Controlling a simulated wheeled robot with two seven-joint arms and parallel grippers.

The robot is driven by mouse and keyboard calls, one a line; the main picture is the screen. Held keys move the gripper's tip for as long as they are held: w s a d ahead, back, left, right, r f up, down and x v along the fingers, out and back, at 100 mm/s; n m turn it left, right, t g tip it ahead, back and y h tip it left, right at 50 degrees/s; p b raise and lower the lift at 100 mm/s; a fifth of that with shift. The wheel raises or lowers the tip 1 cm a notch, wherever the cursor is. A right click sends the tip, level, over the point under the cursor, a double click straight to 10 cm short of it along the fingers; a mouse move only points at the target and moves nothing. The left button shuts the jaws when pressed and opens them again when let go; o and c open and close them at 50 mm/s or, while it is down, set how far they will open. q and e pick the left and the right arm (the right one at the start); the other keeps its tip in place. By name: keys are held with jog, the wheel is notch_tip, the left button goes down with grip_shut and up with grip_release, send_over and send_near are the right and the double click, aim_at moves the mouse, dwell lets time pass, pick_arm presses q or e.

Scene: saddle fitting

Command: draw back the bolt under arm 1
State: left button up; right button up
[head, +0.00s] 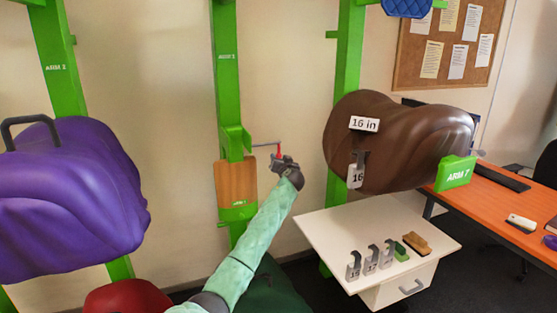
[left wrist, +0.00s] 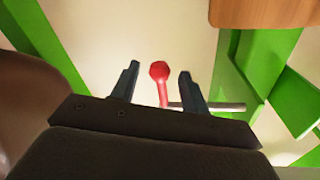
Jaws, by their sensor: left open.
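The bolt's thin grey rod (head: 264,144) sticks out to the right from the green post (head: 227,80) in the middle of the head view. The small label on that post is hard to read. The bolt's red handle (head: 278,149) is at the rod's outer end. My left gripper (head: 282,159) is at the red handle. In the left wrist view the red handle (left wrist: 159,72) stands between the two open fingers of my left gripper (left wrist: 160,88), with gaps on both sides. The rod (left wrist: 228,106) runs right, past the right finger, to the green post. My right gripper is not in view.
A wooden panel (head: 237,184) sits on the post below the bolt. A brown saddle (head: 390,140) with "16 in" tags is at right, near a green "ARM 7" block (head: 456,173). A purple saddle (head: 70,200) is at left. A white cabinet (head: 330,235) bears several small parts.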

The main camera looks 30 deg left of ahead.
pick_arm(q)
jog(key=shift+v, duration=1.5)
jog(key=shift+w, duration=0.1)
